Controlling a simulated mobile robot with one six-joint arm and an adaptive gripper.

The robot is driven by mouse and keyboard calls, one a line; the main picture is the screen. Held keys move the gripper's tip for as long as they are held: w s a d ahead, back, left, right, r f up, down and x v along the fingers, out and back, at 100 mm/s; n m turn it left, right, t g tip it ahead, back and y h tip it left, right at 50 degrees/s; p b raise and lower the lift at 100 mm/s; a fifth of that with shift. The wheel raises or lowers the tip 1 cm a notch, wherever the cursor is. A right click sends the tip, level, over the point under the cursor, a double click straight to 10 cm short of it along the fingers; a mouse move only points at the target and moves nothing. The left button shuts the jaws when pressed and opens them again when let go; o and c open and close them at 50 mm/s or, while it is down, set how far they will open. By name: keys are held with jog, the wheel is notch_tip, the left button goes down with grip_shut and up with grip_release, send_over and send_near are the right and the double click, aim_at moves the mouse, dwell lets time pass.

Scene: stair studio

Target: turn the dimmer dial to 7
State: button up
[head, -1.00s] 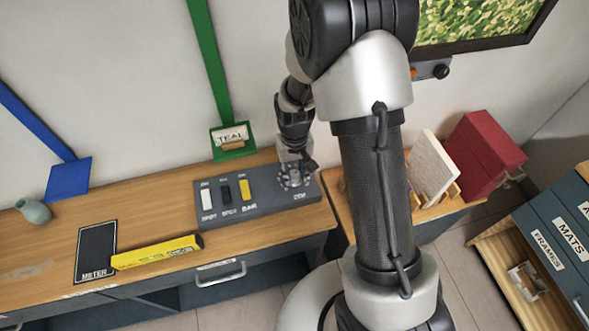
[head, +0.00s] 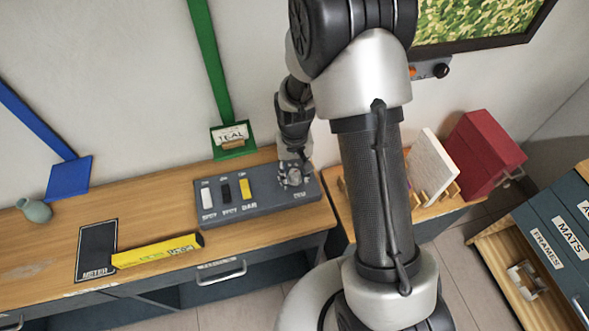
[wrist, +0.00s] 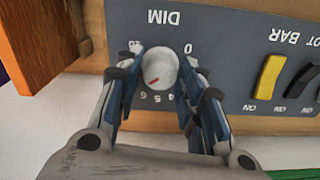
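The dimmer dial (wrist: 162,66) is a round pale knob with a red mark, under the label DIM in the wrist view. The mark points to the lower left, close to the 6. In the head view my gripper (head: 292,170) is over the dial at the right end of the grey control panel (head: 262,208).
A wooden block (wrist: 40,45) is close beside the panel in the wrist view. A yellow bar (head: 157,250) and a teal vase (head: 34,210) are farther left on the bench.

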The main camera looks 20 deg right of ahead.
aim_at(295, 174)
jog(key=shift+o, duration=1.2)
jog(key=shift+r, duration=0.1)
notch_tip(295, 174, up, 12)
jog(key=s+r+t, duration=0.2)
jog(key=s+r, duration=0.8)
jog(key=r, duration=0.3)
jog(key=s+r+n+t, duration=0.1)
jog(key=s+r, duration=0.3)
jog(key=s, duration=0.7)
jog(key=shift+s+n+t, duration=0.25)
jog(key=shift+n+t, duration=0.15)
jog(key=shift+t, duration=0.4)
